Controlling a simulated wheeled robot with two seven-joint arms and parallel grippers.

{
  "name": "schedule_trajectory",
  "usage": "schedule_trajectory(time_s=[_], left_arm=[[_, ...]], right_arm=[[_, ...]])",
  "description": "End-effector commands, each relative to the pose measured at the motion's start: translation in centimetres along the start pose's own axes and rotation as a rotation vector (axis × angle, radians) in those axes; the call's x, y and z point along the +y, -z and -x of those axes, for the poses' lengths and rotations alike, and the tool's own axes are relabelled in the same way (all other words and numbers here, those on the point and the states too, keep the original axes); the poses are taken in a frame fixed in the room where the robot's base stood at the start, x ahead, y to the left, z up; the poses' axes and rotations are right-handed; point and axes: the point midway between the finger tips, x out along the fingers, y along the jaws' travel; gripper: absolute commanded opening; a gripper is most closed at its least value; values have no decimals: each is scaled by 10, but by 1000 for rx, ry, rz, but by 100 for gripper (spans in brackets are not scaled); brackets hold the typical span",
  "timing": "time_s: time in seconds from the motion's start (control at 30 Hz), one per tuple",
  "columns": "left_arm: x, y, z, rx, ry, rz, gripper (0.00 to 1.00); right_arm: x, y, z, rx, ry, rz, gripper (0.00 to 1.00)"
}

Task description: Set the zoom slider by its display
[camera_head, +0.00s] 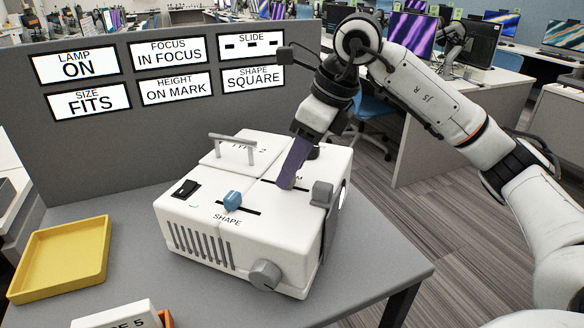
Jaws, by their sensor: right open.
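A white projector-like box (215,247) stands on the grey table. On its top, the zoom slot (265,182) runs beside a label mostly hidden by my gripper; only its last letter, "M", shows. My right gripper (287,183) points down with its purple fingers at this slot. The zoom slider's knob is hidden behind the fingers, and I cannot tell if they touch it. A blue shape slider (232,199) sits in a slot nearer the front. The size display (87,102) on the grey panel reads "FITS". My left gripper is not in view.
Other displays read lamp "ON" (75,65), focus "IN FOCUS" (167,54), height "ON MARK" (176,88) and shape "SQUARE" (253,78). The slide display (251,44) shows dashes. An empty yellow tray (60,285) lies left. A grey knob (265,275) juts from the box's front.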

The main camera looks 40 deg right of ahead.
Motion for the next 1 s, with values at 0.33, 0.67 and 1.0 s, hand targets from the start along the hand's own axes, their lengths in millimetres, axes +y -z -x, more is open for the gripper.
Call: schedule_trajectory(time_s=[0.33, 0.67, 1.0], left_arm=[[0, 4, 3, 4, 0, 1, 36], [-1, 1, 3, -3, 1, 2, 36], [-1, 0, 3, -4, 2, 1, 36]], right_arm=[[0, -1, 69, -5, 3, 0, 42], [0, 0, 91, -1, 1, -1, 42], [0, 0, 91, -1, 1, -1, 42]])
